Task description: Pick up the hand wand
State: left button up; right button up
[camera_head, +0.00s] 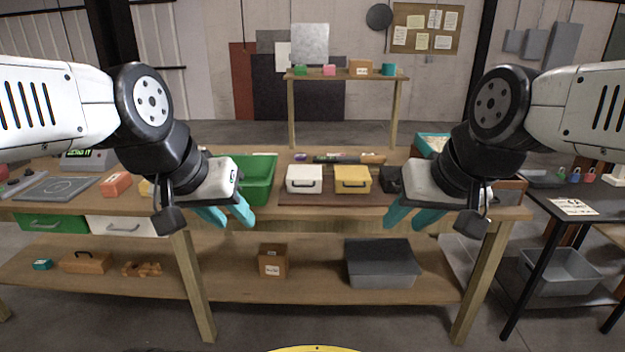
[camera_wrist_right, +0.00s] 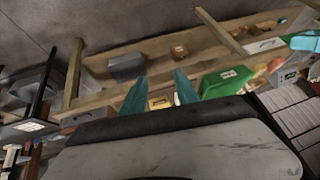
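A long, thin dark object (camera_head: 336,159) lies flat at the back of the wooden workbench, behind the small cases. It may be the hand wand, but it is too small to tell. My left gripper (camera_head: 228,217) is open and empty in front of the bench edge, below the green bin. My right gripper (camera_head: 407,218) is open and empty in front of the bench edge, right of the yellow case. Its two teal fingers stand apart in the right wrist view (camera_wrist_right: 160,94). Neither gripper touches anything.
On the bench (camera_head: 310,211) stand a green bin (camera_head: 262,180), a white case (camera_head: 304,180), a yellow case (camera_head: 352,180) and a black box (camera_head: 391,179), partly hidden by my right gripper. A grey bin (camera_head: 381,264) and a cardboard box (camera_head: 273,261) sit on the lower shelf. A dark table stands right.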

aim_at(379, 159)
jog(key=i+l+u, duration=0.15)
jog(key=i, duration=0.4)
jog(key=i+l+u, duration=0.15)
jog(key=i+l, duration=0.2)
jog(key=i, duration=0.25)
jog(key=i+l+u, duration=0.2)
jog(key=i+l, duration=0.15)
jog(key=i, duration=0.2)
